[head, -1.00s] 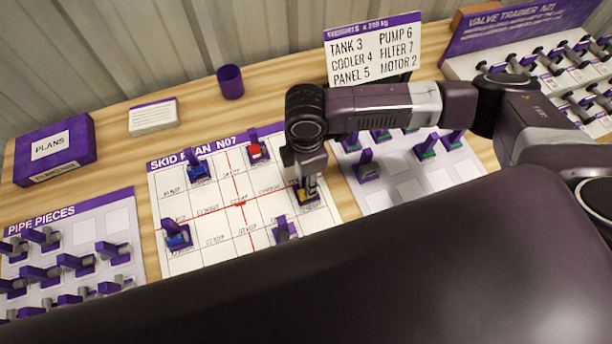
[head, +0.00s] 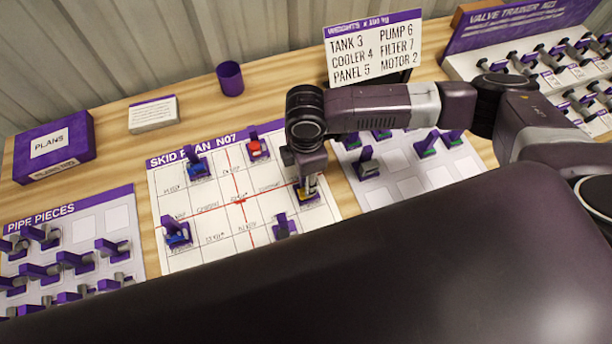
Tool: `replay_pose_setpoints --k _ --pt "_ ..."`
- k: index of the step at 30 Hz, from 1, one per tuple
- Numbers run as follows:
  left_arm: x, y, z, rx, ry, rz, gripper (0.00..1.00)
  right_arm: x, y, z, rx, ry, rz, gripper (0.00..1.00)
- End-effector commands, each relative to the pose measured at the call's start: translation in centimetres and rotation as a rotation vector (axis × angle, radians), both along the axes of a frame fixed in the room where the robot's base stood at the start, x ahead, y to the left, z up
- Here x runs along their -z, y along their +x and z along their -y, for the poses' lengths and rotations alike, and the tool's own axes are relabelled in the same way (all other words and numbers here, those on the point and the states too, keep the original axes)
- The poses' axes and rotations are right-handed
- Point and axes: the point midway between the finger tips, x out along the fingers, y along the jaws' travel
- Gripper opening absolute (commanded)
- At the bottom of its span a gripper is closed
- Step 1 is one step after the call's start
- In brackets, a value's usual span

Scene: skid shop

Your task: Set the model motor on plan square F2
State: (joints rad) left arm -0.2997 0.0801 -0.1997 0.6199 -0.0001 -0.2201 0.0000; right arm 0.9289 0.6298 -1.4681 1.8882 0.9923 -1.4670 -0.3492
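The skid plan (head: 210,243) is a white sheet with a purple header, red cross lines and a grid of labelled squares. A small piece with a purple base and a yellow part (head: 309,195) stands on its right-hand column; it may be the model motor. My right gripper (head: 308,183) points down directly over this piece, its fingertips at the yellow part. The hand partly hides the piece and the finger gap, so I cannot tell whether it grips it. The square's label is not readable. My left gripper is not in view.
Other pieces on the plan are blue (head: 197,168), red (head: 257,148), another blue (head: 177,234) and purple (head: 284,227). A parts sheet (head: 408,188) with several pieces lies right. A weights sign (head: 374,48), purple cup (head: 230,79) and plans box (head: 55,146) stand behind.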

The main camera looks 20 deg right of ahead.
Motion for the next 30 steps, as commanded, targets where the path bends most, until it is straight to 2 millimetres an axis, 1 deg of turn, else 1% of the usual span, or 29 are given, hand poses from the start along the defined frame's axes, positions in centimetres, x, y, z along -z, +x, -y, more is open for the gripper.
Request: replay_pose_setpoints --k 10,11,15,16,25,30 --pt "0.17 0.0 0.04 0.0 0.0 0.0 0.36 0.52 0.03 -0.03 -0.001 0.0 0.001 0.0" --pt "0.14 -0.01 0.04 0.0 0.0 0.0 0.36 0.47 0.04 -0.03 -0.001 0.0 0.001 0.36" --pt "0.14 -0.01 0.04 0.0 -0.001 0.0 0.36 0.47 0.03 -0.02 0.0 0.0 0.001 0.51" --pt "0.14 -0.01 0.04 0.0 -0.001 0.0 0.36 0.47 0.03 -0.02 0.0 0.0 0.001 0.53" --pt "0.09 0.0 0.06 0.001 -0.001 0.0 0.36 0.47 -0.01 0.0 0.0 0.0 0.0 0.53" --pt "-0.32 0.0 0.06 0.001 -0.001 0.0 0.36 0.15 0.0 0.0 0.0 0.0 0.0 0.53"
